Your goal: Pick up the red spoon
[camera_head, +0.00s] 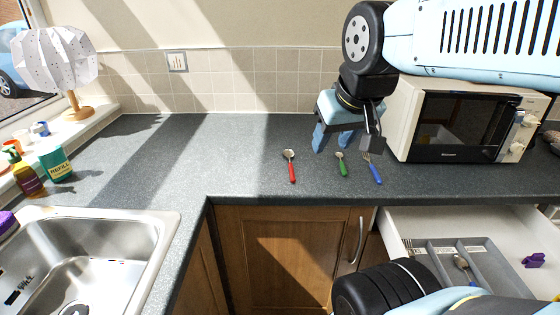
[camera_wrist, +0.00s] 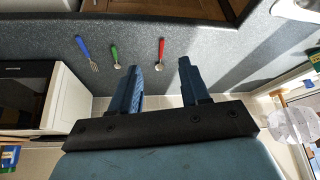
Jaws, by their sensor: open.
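The red spoon (camera_head: 291,167) lies on the grey countertop in the head view, its bowl toward the wall and its red handle toward the front edge. A green-handled spoon (camera_head: 342,166) and a blue-handled fork (camera_head: 373,170) lie to the right of the red spoon.
A microwave (camera_head: 462,120) stands on the counter at the right. An open drawer (camera_head: 400,222) with a grey cutlery tray (camera_head: 431,255) is below it. A metal sink (camera_head: 140,232) is at the left. The counter (camera_head: 235,160) left of the red spoon is clear.

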